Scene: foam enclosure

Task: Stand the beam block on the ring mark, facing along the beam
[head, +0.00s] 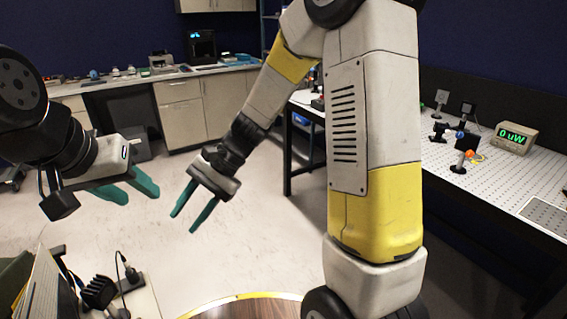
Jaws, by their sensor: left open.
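My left gripper (141,193) is open and empty above the floor at the left, its two teal fingers apart. My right gripper (186,222) hangs over the floor near the picture's centre left, teal fingers apart and empty. I cannot tell for sure which object is the beam block. Several small black mounts stand on the perforated table (490,190) at the right, including a dark square plate (467,142). A black finned piece (98,291) is at the lower left, far below my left gripper. I see no ring mark.
A power meter (517,138) reading 0 uW stands on the perforated table, near a small post with an orange top (460,162). My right arm hides part of this table. Cabinets (180,104) line the back wall. The floor (250,240) between is clear.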

